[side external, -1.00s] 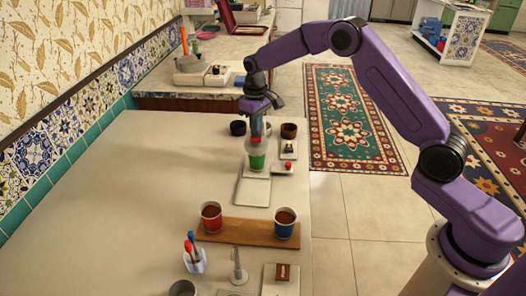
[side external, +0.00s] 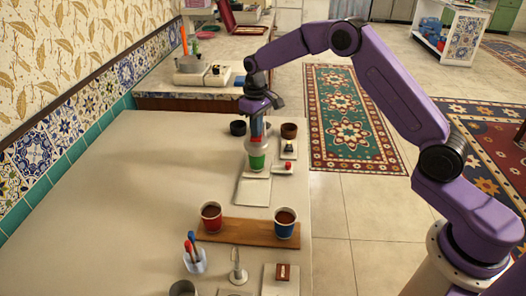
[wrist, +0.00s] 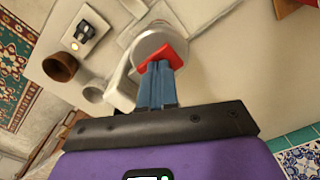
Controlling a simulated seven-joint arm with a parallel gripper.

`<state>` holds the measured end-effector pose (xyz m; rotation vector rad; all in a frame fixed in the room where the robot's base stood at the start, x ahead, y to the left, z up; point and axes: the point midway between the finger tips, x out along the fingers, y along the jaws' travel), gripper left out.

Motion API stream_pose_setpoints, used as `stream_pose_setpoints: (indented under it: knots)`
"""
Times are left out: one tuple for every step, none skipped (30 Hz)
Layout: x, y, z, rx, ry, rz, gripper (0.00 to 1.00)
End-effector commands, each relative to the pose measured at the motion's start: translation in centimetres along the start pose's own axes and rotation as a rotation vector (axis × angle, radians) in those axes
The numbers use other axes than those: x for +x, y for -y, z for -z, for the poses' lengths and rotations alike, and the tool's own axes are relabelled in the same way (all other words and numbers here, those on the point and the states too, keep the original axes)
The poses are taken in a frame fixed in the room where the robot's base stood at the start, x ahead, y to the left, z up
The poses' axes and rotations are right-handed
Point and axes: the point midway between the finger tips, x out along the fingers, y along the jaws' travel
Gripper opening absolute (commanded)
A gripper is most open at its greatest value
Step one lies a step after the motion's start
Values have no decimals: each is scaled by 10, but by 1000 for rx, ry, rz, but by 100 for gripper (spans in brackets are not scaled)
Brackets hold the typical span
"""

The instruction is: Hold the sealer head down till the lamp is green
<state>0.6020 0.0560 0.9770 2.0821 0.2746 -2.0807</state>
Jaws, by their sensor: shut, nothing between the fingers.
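My gripper (side external: 257,138) is shut and empty, pointing straight down, with its blue fingertips on or just above the red pad of the sealer head. The sealer head (wrist: 153,44) is a round grey disc with a red pad (wrist: 163,56) on it in the wrist view. In the side view, a cup with a green band (side external: 257,162) stands upright under the head. A small pale box with a red dome (side external: 288,166) is just right of it. This may be the lamp; it looks red, and I see no green light. Contact at the fingertips is too small to be sure of.
A white box with a black piece (side external: 289,147) and a brown cup (side external: 289,130) stand behind the red dome. A black cup (side external: 237,128) is left of the sealer. Red (side external: 211,217) and blue (side external: 285,223) cups stand on a wooden board in front. The table's left side is clear.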

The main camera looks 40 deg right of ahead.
Motion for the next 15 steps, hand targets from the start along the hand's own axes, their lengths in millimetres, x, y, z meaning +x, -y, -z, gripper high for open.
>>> stream_pose_setpoints:
  knots:
    - [1,0,-1,0,3,0,0]
    - [1,0,-1,0,3,0,0]
    - [1,0,-1,0,3,0,0]
    - [1,0,-1,0,3,0,0]
    - [1,0,-1,0,3,0,0]
    - [1,0,-1,0,3,0,0]
    - [1,0,-1,0,3,0,0]
    - [1,0,-1,0,3,0,0]
    - [1,0,-1,0,3,0,0]
    - [1,0,-1,0,3,0,0]
    - [1,0,-1,0,3,0,0]
    - [-1,0,0,0,2,0,0]
    - [-3,0,0,0,2,0,0]
    - [-5,0,0,0,1,0,0]
    - [-9,0,0,1,2,0,0]
